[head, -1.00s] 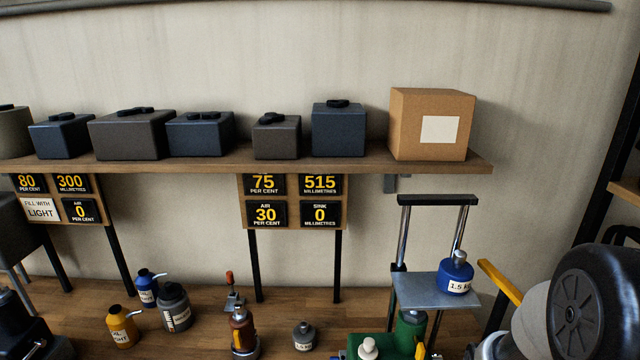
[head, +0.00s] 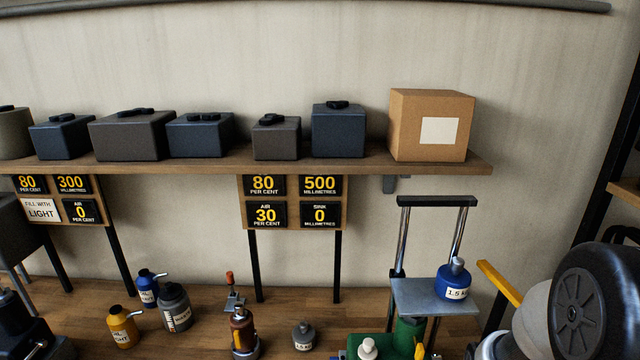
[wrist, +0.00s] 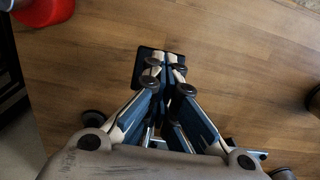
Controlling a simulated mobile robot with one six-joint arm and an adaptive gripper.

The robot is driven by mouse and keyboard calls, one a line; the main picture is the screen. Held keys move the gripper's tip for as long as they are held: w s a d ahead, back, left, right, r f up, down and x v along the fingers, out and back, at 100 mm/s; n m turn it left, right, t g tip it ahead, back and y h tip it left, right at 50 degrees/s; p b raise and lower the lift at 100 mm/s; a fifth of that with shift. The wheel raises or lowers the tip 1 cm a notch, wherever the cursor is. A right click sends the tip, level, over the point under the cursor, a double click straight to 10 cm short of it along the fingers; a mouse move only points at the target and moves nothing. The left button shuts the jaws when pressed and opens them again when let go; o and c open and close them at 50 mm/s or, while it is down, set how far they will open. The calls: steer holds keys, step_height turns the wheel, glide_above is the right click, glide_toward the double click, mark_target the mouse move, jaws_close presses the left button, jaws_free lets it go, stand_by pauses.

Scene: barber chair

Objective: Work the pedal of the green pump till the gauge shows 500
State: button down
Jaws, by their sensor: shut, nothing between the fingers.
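The green pump (head: 410,333) stands at the bottom right of the head view, its lower part cut off by the frame edge. A grey plate (head: 412,298) above it carries a blue can (head: 453,284) marked 1.5. The gauge board (head: 292,223) under the shelf reads 80 per cent, 500 millimetres, air 30 and sink 0. In the wrist view my gripper (wrist: 166,62) is shut and empty. Its tips lie over a dark square pad (wrist: 145,66); I cannot tell if they touch it or if it is the pedal. The head view does not show my fingers.
A second board (head: 58,200) at the left reads 80, 300 and air 0. Several bottles and cans, including a yellow one (head: 123,327), stand along the bottom. A red object (wrist: 45,10) lies at the wrist view's top left.

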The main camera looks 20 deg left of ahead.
step_height(320, 180, up, 8)
steer(key=s+p, duration=0.1)
steer(key=p, duration=0.4)
steer(key=shift+d+p, duration=0.2)
steer(key=shift+p, duration=0.15)
steer(key=shift+s, duration=0.15)
steer(key=shift+r, duration=0.1)
step_height(320, 180, up, 6)
steer(key=p, duration=0.4)
steer(key=shift+p, duration=0.35)
